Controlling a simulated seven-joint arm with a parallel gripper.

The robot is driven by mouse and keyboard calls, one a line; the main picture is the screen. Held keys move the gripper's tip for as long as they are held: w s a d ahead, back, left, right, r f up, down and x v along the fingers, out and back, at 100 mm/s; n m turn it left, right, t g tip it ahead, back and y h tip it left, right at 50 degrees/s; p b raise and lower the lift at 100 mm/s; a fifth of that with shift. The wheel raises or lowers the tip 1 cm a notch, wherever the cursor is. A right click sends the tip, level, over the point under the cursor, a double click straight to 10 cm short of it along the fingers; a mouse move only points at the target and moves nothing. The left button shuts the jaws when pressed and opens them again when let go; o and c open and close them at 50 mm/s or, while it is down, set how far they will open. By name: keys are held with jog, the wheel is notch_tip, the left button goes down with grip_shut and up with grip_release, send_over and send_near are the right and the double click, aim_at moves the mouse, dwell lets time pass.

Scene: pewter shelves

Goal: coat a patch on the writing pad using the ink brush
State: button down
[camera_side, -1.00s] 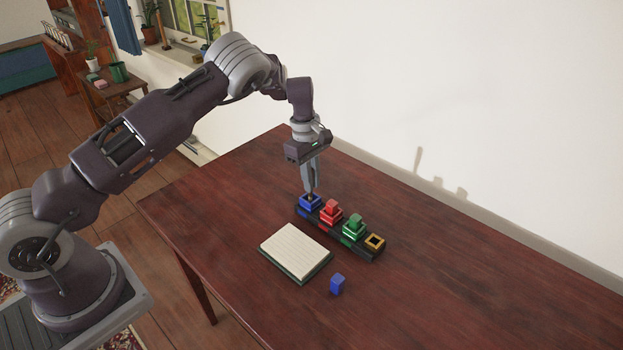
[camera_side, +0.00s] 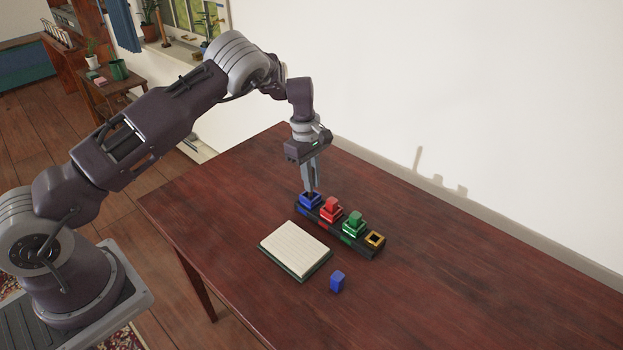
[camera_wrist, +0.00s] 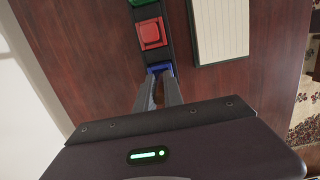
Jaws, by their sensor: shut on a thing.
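My gripper (camera_side: 311,188) points straight down over the blue inkwell (camera_side: 304,204) at the far left end of a dark rack. Its fingers are shut on a slim dark thing, seemingly the ink brush (camera_wrist: 154,98), mostly hidden between them; its tip is down at the blue well's opening. I cannot tell how deep it sits. The writing pad (camera_side: 294,249), cream and lined with a dark green edge, lies flat in front of the rack. It also shows in the wrist view (camera_wrist: 221,28). No coated patch shows on its page.
The rack (camera_side: 367,254) also holds a red well (camera_side: 331,210) and a green well (camera_side: 354,225), both topped with blocks, and an open yellow-rimmed holder (camera_side: 375,239). A loose blue block (camera_side: 337,281) stands right of the pad. The table's right side is clear.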

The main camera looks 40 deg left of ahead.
jog(key=shift+f, duration=0.1)
dwell(0.3)
jog(key=shift+r, duration=3.55)
